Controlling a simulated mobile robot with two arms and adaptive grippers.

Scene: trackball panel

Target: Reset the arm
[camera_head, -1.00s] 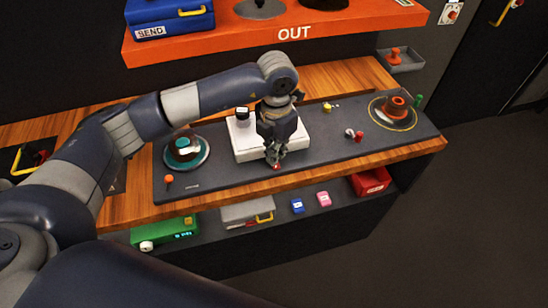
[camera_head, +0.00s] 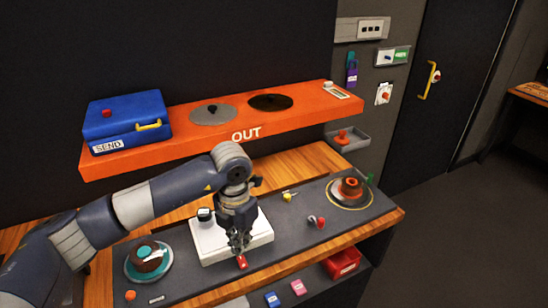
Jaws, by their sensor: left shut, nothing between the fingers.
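My left arm comes in from the left and bends down over the panel on the bench. My left gripper (camera_head: 240,250) points down, shut and with nothing held, at the front edge of a white box (camera_head: 208,236) on the dark panel mat (camera_head: 191,282). A small red piece (camera_head: 242,263) shows right at its fingertips; whether they touch it I cannot tell. The right gripper is not in view.
Left on the mat is a teal-rimmed dial (camera_head: 148,260); right is an orange knob in a ring (camera_head: 350,188). Small levers (camera_head: 316,221) stand between. An orange OUT shelf (camera_head: 190,135) with a blue SEND box (camera_head: 127,120) overhangs behind. Open floor lies at right.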

